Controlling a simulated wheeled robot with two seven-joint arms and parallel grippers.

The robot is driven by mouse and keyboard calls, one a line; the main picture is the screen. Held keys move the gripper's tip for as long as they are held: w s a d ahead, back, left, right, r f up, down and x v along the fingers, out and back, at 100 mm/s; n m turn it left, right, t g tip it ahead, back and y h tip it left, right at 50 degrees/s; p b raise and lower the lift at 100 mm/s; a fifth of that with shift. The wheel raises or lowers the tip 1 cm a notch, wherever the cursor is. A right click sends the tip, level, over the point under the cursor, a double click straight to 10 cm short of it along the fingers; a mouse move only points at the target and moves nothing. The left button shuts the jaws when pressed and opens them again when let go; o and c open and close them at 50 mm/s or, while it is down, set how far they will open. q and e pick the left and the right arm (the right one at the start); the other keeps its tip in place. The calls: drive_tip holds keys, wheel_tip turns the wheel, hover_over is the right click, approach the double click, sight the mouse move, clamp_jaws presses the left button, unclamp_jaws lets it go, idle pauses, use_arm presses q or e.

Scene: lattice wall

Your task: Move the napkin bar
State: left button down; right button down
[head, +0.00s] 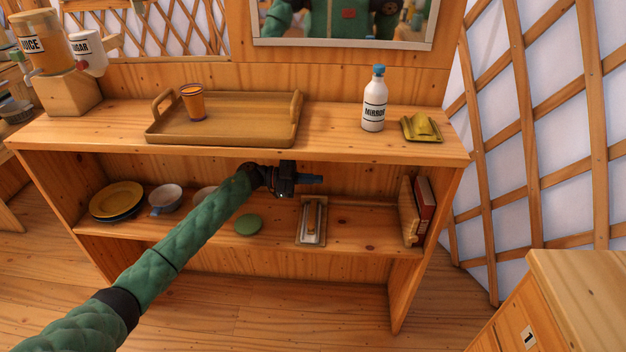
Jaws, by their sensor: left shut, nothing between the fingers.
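The napkin holder (306,236) is a flat tray with white napkins on the middle shelf of the wooden cabinet, right of centre. The napkin bar (311,216) is a narrow brown strip lying lengthwise over the napkins. My left gripper (318,180) is shut and empty, its fingers pointing right. In the picture it is just above the far end of the holder, under the cabinet's top board, and looks apart from the bar. My right gripper is not in view.
The shelf (365,234) also holds a green disc (248,224), a cup (166,199), plates (117,199) and upright books (421,211). On top are a tray (268,134) with an orange cup (193,102), a bottle (374,100) and a yellow object (421,127).

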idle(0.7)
use_arm(q)
drive_tip(key=c, duration=1.3)
unclamp_jaws()
drive_tip(key=shift+a, duration=3.9)
